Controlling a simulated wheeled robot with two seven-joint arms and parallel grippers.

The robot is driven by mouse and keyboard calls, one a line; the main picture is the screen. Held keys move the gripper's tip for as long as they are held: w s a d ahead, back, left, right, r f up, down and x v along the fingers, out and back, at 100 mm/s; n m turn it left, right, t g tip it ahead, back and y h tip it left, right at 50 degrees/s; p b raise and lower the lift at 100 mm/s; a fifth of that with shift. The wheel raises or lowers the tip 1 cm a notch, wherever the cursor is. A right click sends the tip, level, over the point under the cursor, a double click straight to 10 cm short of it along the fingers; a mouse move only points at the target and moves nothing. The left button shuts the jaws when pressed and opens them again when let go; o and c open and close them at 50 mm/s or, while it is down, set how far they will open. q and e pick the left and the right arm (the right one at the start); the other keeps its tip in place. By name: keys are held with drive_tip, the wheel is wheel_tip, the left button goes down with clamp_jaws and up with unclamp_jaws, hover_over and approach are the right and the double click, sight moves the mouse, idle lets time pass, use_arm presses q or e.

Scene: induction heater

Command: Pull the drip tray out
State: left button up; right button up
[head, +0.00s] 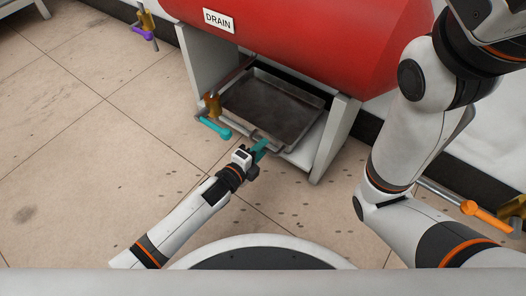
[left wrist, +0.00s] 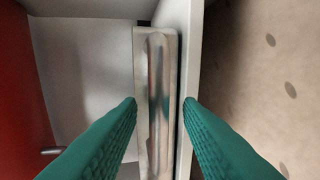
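The drip tray (head: 270,108) is a dark grey metal pan lying between the white supports under the red tank. Its front bar handle (left wrist: 157,85) is a silver vertical bar in the left wrist view. My left gripper (head: 262,147) is at the front of the tray, at the handle. In the left wrist view its two teal fingers (left wrist: 160,104) are apart, one on each side of the handle, with gaps visible. The head view does not clearly show contact. My right arm fills the right side of the head view; its gripper is out of frame.
The red tank (head: 310,40) with a DRAIN label (head: 219,21) overhangs the tray. A white support leg (head: 335,140) stands right of it. A valve with a cyan lever (head: 214,127) is close on the left. An orange-handled valve (head: 485,215) is at right. The tiled floor in front is clear.

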use_arm(q)
drive_tip(key=shift+x, duration=0.8)
drive_tip(key=shift+c, duration=0.5)
clamp_jaws()
